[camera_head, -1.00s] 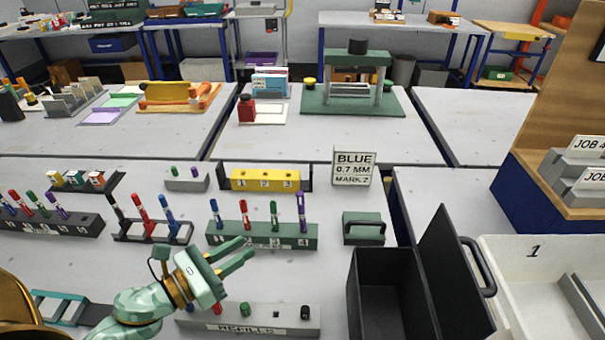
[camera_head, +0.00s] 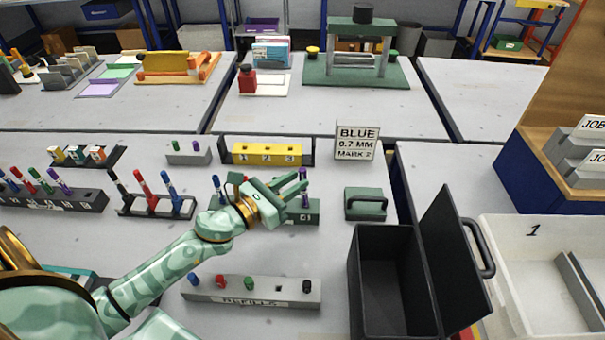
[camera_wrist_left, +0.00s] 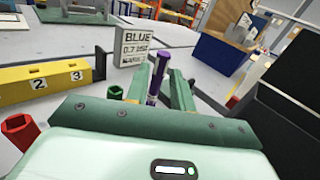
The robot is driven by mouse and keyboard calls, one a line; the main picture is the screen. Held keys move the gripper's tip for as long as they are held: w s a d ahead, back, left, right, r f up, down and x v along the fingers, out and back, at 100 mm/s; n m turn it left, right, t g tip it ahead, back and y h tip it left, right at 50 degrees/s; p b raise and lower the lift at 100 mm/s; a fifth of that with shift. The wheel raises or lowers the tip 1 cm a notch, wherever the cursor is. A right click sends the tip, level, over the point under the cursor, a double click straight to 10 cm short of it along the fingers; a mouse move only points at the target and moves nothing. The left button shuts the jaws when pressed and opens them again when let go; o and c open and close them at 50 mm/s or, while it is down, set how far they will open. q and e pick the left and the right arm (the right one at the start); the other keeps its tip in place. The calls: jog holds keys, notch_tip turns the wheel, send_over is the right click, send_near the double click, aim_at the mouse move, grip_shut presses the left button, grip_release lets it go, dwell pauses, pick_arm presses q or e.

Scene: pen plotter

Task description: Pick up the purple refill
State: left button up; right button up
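My left gripper (camera_head: 301,182) is open at the rack's right end, partly covering the piece. In the left wrist view the purple piece (camera_wrist_left: 155,83) stands between my two open fingers (camera_wrist_left: 160,88), with gaps visible on both sides. Most of the rack's other pens are hidden behind my gripper. My right gripper is out of view.
The grey REFILLS block (camera_head: 262,292) in front holds blue, red, green and black pieces and one empty hole. A green handled block (camera_head: 365,203) and an open black box (camera_head: 385,285) stand to the right. A sign (camera_head: 356,142) reading BLUE stands behind.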

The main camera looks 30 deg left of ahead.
aim_at(303, 176)
pick_arm(q)
jog(key=x, duration=0.3)
jog(key=shift+w+r, duration=0.1)
jog(key=shift+w, duration=0.1)
grip_shut()
jog(key=shift+r, duration=0.1)
